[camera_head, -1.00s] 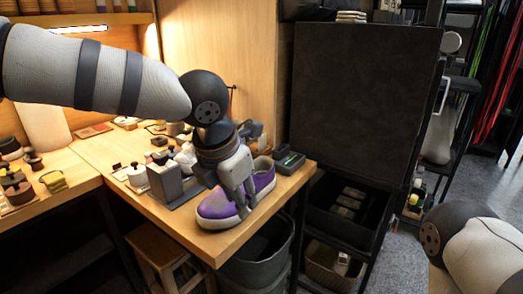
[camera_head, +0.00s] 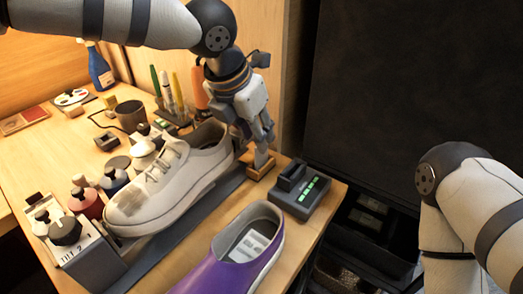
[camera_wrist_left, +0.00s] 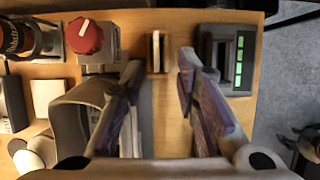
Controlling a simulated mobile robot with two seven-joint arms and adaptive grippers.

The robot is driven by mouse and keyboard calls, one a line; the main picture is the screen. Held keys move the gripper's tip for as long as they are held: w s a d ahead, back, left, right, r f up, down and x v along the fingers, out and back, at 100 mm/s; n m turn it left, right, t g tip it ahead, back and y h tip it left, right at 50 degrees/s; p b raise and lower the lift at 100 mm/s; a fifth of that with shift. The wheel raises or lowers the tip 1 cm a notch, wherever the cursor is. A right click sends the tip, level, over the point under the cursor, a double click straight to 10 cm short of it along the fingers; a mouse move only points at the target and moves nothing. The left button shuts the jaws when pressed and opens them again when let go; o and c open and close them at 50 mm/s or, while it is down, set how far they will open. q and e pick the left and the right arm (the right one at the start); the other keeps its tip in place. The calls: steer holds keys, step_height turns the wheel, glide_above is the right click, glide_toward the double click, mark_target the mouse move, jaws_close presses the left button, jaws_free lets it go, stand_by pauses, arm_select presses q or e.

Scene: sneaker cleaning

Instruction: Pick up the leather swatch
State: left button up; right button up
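My left gripper (camera_head: 257,140) points down just above a small tan block-like piece (camera_head: 262,165) near the right table edge, behind the white sneaker. In the left wrist view, my left gripper (camera_wrist_left: 160,66) is open with nothing between its fingers. The narrow upright tan and pale piece (camera_wrist_left: 158,52) stands ahead of the gap between the fingertips, apparently untouched. It may be the leather swatch in a stand, but I cannot tell for sure. My right arm shows at the right of the head view; its gripper is out of view.
A white sneaker (camera_head: 175,180) stands left of the gripper and a purple sneaker (camera_head: 232,262) in front. A dark device with green lights (camera_head: 300,188) sits close right of the tan piece. A red knob (camera_wrist_left: 84,36) shows in the wrist view. Several bottles and tools crowd the table's left.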

mark_target(261, 156)
arm_select(q)
steer(key=x, duration=0.7)
steer(key=shift+w+a+b, duration=0.1)
steer(key=shift+a+b, duration=0.1)
steer(key=shift+b, duration=0.1)
steer(key=shift+r, duration=0.15)
steer(key=shift+c, duration=0.8)
jaws_close()
